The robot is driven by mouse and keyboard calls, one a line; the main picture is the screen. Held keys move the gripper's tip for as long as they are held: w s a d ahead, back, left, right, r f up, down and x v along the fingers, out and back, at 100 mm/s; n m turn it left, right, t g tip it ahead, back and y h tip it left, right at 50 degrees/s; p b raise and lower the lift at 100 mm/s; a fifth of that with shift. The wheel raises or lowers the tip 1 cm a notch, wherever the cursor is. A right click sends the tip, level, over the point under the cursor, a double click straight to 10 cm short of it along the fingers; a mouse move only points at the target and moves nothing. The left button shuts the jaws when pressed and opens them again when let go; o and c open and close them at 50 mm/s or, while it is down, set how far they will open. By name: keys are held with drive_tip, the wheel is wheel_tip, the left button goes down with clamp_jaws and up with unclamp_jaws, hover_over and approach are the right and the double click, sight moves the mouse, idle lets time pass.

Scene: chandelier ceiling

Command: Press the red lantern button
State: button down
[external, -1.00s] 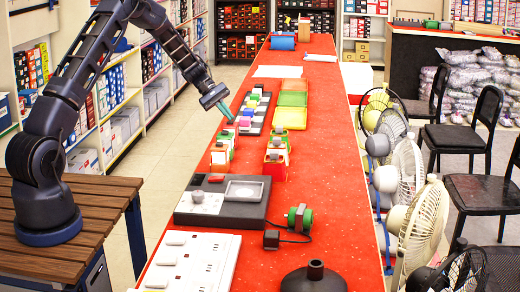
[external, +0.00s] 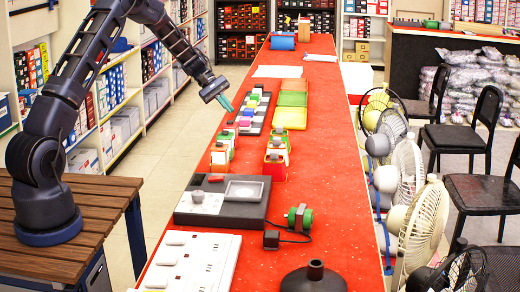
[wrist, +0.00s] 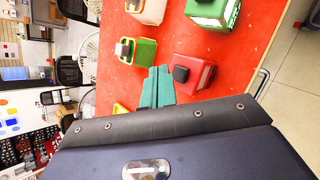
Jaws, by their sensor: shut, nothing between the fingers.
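A red lantern (wrist: 198,76) with a dark button on its top stands on the red table, just right of my fingertips in the wrist view. My gripper (wrist: 157,88) has teal fingers that are shut together and hold nothing. In the external view my gripper (external: 226,104) hangs in the air above the table's left edge, pointing down to the right. It looks apart from the lanterns. The lanterns form small clusters there, and I cannot single out the red one with certainty.
A green lantern (wrist: 212,12), an orange and white one (wrist: 148,10) and another green one (wrist: 137,52) stand close by. A dark control panel (external: 255,210) and a white switch board (external: 190,262) lie nearer the camera. Fans (external: 405,170) line the right edge.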

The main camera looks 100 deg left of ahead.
sight(228, 121)
drive_tip(key=shift+r, duration=2.3)
